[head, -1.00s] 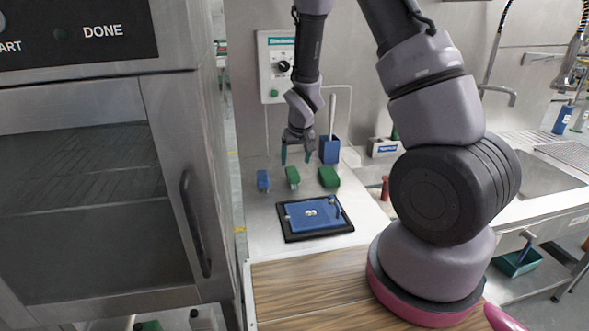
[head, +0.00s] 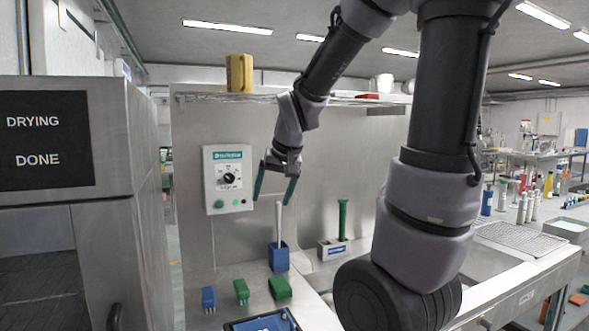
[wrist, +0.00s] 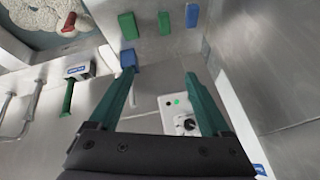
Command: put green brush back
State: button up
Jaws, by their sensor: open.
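The green brush (head: 343,219) stands upright with its lower end in a grey holder (head: 331,251) with a blue label, on the counter by the back wall. Its green handle also shows in the wrist view (wrist: 68,97), at the left, with the holder (wrist: 80,70) there. My gripper (head: 274,200) is open and empty, fingers pointing down, to the left of the brush and above a blue cup (head: 279,259). The wrist view also shows the open gripper (wrist: 158,75) with nothing between its fingers. The brush's lower end is hidden in the holder.
A white-handled tool (head: 278,222) stands in the blue cup. A control box (head: 227,180) hangs on the wall. Small blue (head: 208,298) and green blocks (head: 241,291) and a blue tray (head: 240,327) lie in front. A shelf (head: 200,92) runs above.

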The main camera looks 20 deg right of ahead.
jog(key=s+r, duration=0.4)
jog(key=s, duration=0.3)
jog(key=s+r+m+t, duration=0.1)
jog(key=s+r, duration=0.3)
jog(key=s, duration=0.3)
jog(key=shift+r+t+y, duration=0.3)
jog(key=shift+r+y, duration=0.05)
jog(key=shift+y, duration=0.05)
jog(key=shift+d, duration=0.2)
